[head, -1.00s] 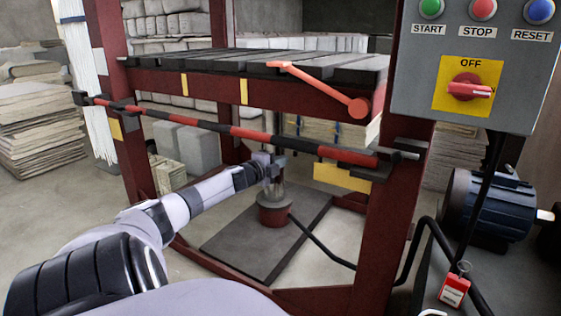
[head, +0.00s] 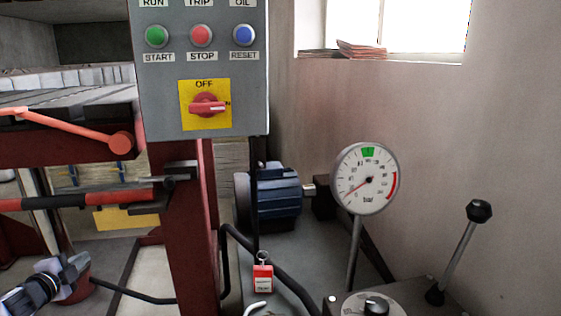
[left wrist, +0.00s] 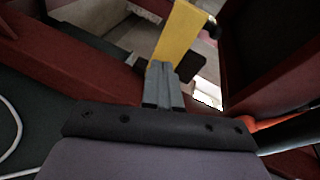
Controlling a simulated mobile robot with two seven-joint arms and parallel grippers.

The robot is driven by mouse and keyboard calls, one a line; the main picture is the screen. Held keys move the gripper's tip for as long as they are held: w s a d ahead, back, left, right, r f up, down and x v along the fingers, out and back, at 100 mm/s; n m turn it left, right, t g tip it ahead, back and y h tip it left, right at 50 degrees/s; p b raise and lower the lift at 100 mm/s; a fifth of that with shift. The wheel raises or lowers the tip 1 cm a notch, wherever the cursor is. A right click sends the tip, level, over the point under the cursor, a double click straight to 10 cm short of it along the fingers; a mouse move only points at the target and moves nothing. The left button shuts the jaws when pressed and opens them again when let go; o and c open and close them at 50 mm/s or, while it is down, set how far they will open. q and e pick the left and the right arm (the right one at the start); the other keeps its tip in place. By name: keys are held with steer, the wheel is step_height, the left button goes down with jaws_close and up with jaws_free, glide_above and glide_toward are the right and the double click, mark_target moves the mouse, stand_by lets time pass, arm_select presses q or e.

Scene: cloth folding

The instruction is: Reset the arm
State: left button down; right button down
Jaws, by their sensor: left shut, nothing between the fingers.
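My left gripper (head: 74,264) is at the lower left of the head view, its arm coming in from the left edge. It is shut and empty, in front of a dark red round base (head: 78,288) that it partly hides. In the left wrist view the two grey fingers (left wrist: 163,82) are together, with a yellow plate (left wrist: 178,36) beyond their tips. I cannot tell whether they touch it. My right gripper is in neither view.
The dark red press frame (head: 190,235) stands close on the right of my left gripper, with a red-and-black bar (head: 75,200) above it. A control box (head: 205,65), blue motor (head: 275,195), pressure gauge (head: 368,180) and lever (head: 460,250) are further right. A black hose (head: 135,294) runs near the gripper.

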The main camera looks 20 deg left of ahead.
arm_select(q)
steer(key=s+d+f+n+g+h, duration=0.15)
steer(key=s+d+f, duration=0.35)
steer(key=d, duration=0.6)
steer(key=s+d+f+n+g+h, duration=0.1)
steer(key=s+d+f+n+h, duration=0.1)
steer(key=d+f, duration=0.7)
steer(key=s+d+f+n+g+h, duration=0.15)
steer(key=s+d+f, duration=0.25)
steer(key=d, duration=0.9)
steer(key=s+d+r+n+h, duration=0.25)
steer(key=s+d+n, duration=0.4)
steer(key=d, duration=0.85)
step_height(320, 180, up, 13)
steer(key=s+a+m+y+p, duration=0.1)
steer(key=s+p, duration=0.1)
steer(key=p, duration=1.3)
steer(key=shift+s+a+r+m+g, duration=0.15)
steer(key=shift+a+r+m+g, duration=0.05)
steer(key=shift+m+g, duration=0.15)
